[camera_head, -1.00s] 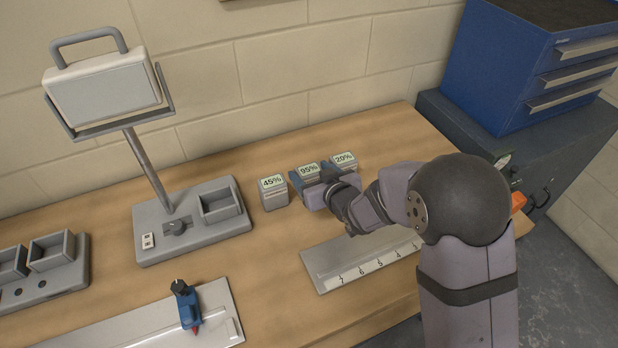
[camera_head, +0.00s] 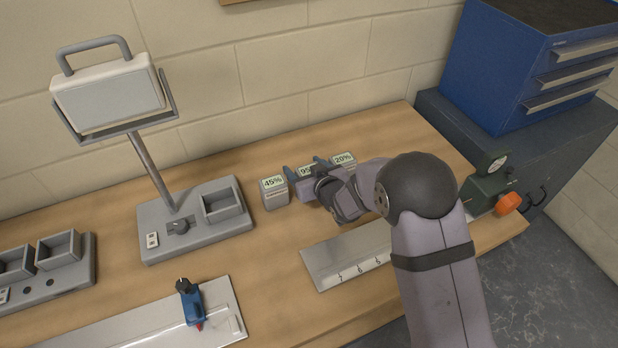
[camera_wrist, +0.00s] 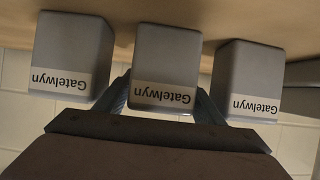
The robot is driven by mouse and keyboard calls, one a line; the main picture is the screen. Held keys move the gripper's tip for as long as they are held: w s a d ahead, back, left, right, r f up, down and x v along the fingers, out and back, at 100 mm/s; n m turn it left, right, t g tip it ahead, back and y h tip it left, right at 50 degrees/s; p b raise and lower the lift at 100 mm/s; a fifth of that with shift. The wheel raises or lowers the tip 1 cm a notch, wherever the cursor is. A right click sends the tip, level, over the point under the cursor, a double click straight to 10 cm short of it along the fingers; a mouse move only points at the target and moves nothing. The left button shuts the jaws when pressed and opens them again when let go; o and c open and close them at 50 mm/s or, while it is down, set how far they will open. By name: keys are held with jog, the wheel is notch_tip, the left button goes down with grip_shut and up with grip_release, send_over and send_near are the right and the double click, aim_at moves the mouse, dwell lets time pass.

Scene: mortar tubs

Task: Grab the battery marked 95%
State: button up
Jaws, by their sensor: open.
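Three grey batteries stand in a row on the bench near the wall. The left one reads 45% (camera_head: 273,193). The middle one (camera_head: 306,170) shows only part of its label, a 9, behind my gripper (camera_head: 305,172); it read 95% earlier. The right one reads 20% (camera_head: 344,160). In the wrist view the middle battery (camera_wrist: 164,75) sits between the two open fingers of my gripper (camera_wrist: 165,98), flanked by the other two batteries. Whether the fingers touch it cannot be told.
A grey stand (camera_head: 194,220) with a lamp-like panel and an empty square socket is to the left. A ruled metal plate (camera_head: 345,258) lies in front of my arm. A green device with an orange knob (camera_head: 508,204) is at the right edge.

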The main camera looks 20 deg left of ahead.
jog(key=shift+c, duration=0.5)
jog(key=c, duration=1)
jog(key=shift+c, duration=0.2)
notch_tip(320, 180, up, 10)
jog(key=b, duration=0.2)
